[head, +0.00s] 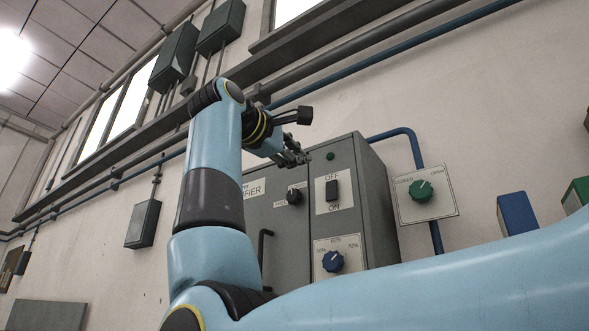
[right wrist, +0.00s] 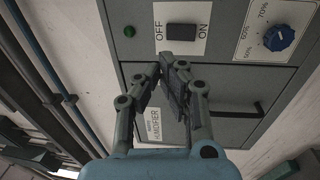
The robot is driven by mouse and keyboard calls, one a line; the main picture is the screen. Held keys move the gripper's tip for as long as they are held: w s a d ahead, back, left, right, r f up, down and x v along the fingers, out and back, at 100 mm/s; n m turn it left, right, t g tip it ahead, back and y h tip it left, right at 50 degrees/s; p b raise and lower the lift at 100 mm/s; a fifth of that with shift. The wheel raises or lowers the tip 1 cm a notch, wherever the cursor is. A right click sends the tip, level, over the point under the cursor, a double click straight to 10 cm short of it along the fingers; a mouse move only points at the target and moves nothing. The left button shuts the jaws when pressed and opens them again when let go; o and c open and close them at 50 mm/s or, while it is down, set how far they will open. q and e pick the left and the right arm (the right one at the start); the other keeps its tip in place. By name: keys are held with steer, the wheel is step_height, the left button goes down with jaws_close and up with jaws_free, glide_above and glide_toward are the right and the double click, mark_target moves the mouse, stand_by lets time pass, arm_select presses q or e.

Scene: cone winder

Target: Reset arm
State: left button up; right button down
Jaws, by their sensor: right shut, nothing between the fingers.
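My right gripper (head: 303,159) is in front of the upper part of the grey humidifier cabinet (head: 283,235) in the head view. It is shut with nothing in it. In the right wrist view its fingertips (right wrist: 167,68) are together, just beside the black OFF/ON rocker switch (right wrist: 181,32). I cannot tell whether they touch the cabinet. The switch also shows in the head view (head: 332,190), clear of the gripper. My left gripper is not in view.
The cabinet carries a blue percent dial (head: 333,261), a black knob (head: 294,197), a green lamp (head: 330,156) and a black handle (head: 262,255). A green OPEN/CLOSED knob (head: 420,190) is on the wall plate at right. Blue pipes (right wrist: 40,60) run along the wall.

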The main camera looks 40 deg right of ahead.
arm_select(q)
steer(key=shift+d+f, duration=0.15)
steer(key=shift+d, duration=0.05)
arm_select(e)
steer(key=shift+s+a, duration=0.3)
steer(key=shift+a, duration=0.3)
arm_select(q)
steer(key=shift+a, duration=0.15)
